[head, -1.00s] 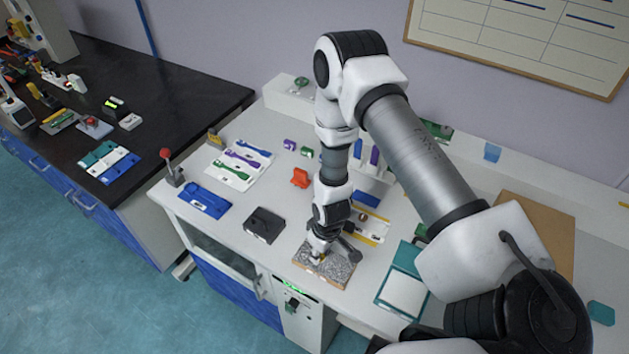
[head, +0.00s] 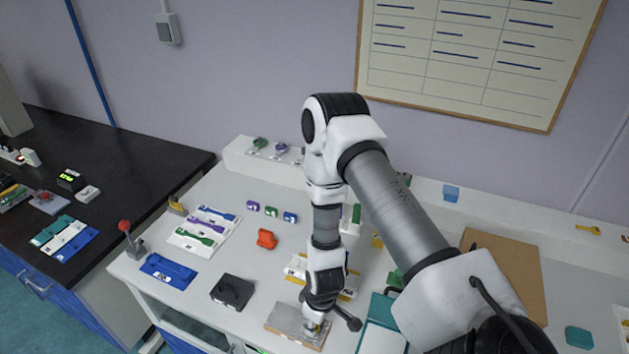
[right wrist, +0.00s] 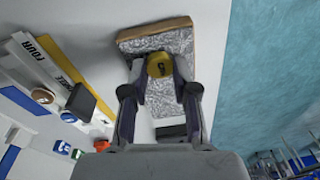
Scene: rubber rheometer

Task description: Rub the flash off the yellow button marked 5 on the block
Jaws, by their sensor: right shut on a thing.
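The block (head: 285,320) lies flat at the front of the white bench. It has a grey, crinkled top and a light brown edge, which shows best in the right wrist view (right wrist: 172,42). My right gripper (head: 316,330) points down over the right part of the block. In the right wrist view my right gripper (right wrist: 160,82) is shut on the yellow button (right wrist: 159,65), which has a dark mark, probably a 5. The button is in front of the block's grey face; I cannot tell whether it touches. My left gripper is not in view.
A dark box (head: 232,292) and a blue tray (head: 168,271) are left of the block. A teal-edged pad (head: 381,340) lies to its right. Behind are yellow-edged white holders (head: 296,267) and an orange piece (head: 266,239).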

